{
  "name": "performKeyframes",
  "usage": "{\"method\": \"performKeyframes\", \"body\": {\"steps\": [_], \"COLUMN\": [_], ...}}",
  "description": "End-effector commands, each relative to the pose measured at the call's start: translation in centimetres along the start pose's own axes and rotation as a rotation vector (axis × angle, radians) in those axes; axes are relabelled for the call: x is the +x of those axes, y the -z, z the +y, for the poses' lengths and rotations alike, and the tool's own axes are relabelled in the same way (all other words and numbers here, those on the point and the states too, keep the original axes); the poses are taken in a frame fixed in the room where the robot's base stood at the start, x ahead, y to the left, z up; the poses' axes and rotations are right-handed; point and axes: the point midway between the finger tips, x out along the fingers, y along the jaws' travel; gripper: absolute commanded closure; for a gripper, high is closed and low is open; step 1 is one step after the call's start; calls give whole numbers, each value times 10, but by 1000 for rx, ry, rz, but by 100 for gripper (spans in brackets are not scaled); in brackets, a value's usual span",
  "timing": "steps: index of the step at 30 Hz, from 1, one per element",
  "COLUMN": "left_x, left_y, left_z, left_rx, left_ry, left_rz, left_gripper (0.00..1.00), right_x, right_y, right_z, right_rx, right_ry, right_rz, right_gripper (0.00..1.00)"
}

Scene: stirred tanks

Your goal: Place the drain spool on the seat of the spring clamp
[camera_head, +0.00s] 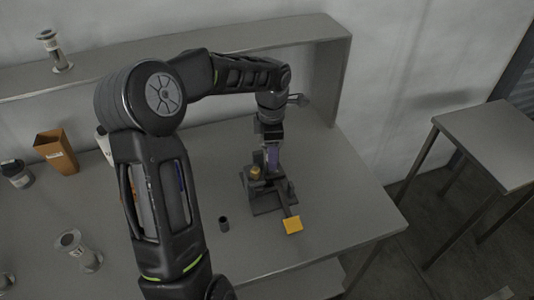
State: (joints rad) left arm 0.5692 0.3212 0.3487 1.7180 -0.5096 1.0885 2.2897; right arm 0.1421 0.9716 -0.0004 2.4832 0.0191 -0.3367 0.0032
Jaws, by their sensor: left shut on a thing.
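The spring clamp (266,207) stands on the grey table right of centre. It has a dark base and a lever that ends in a yellow pad (293,225). A small brass-coloured part shows at its left side. My left gripper (271,156) points down right over the clamp and is shut on what seems to be the drain spool. The held piece is mostly hidden by the fingers and clamp, so I cannot tell whether it touches the seat. My right gripper is out of view.
A flanged metal spool (78,250) stands on the table at left, another (55,51) on the raised shelf (300,35). A brown bin (57,151), a dark-lidded jar (16,173) and a small dark cup (224,224) stand on the table. Its front right is clear. A side table (490,130) stands right.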

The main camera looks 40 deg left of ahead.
Motion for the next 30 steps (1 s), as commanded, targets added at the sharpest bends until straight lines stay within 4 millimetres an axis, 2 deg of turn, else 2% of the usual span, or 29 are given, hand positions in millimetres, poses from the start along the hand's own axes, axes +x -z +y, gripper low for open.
{"method": "performKeyframes", "body": {"steps": [2, 14, 15, 22, 30], "left_x": [6, 11, 9, 9, 8], "left_y": [-2, -3, -3, -2, -2], "left_z": [-1, 0, -1, -1, 0], "left_rx": [-2, -1, -1, -1, -1], "left_ry": [0, -2, -1, -1, -1], "left_rz": [-1, -1, -1, -1, -1], "left_gripper": [95, 95, 42, 23, 23], "right_x": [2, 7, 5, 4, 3], "right_y": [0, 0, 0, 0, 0], "right_z": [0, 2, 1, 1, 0], "right_rx": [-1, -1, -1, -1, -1], "right_ry": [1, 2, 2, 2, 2], "right_rz": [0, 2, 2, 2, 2], "right_gripper": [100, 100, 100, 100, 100]}}
